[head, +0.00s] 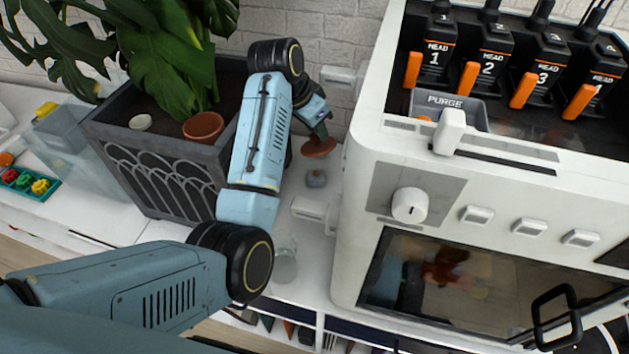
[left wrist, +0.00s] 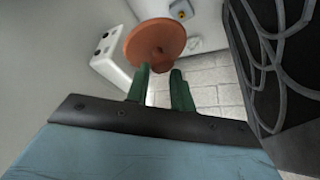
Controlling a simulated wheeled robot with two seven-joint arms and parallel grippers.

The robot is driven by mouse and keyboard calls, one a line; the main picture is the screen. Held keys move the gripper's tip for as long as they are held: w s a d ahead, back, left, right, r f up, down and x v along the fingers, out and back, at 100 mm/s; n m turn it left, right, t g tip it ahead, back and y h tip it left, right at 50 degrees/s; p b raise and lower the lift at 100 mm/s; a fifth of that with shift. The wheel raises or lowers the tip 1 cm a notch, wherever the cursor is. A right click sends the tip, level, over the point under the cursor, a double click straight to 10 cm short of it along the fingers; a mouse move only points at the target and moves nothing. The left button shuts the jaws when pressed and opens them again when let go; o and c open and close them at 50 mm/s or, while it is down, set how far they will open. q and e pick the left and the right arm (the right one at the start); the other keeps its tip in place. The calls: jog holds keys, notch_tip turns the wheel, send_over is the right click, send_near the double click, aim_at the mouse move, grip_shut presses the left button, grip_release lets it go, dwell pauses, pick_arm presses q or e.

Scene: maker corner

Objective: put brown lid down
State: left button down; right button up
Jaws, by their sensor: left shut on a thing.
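A round reddish-brown lid (head: 319,149) hangs from my left gripper (head: 322,131), in the gap between the planter and the white machine. In the left wrist view, the lid (left wrist: 150,42) is a disc with a knob-like middle, and the green fingertips of my left gripper (left wrist: 160,78) are at that knob. The gripper is shut on it. In the head view, the lid appears above the white surface, behind a small grey block; the exact height is hard to tell. My right gripper is not in view.
A dark grey planter (head: 160,165) with a leafy plant stands left, holding a terracotta dish (head: 203,126) and a white disc (head: 140,122). The white machine (head: 360,160) stands right.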

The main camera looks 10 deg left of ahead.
pick_arm(q)
jog(key=f, duration=0.6)
jog(key=f+b, duration=0.1)
jog(key=f, duration=0.4)
jog(key=f+b, duration=0.1)
jog(key=f, duration=0.5)
jog(key=shift+s+f, duration=0.3)
jog(key=shift+c, duration=0.8)
grip_release()
jog(key=shift+r, duration=0.15)
jog(key=p+v, duration=0.1)
jog(key=v, duration=0.6)
jog(key=shift+r, duration=0.2)
jog(key=shift+r+p, duration=0.1)
jog(key=shift+p, duration=0.25)
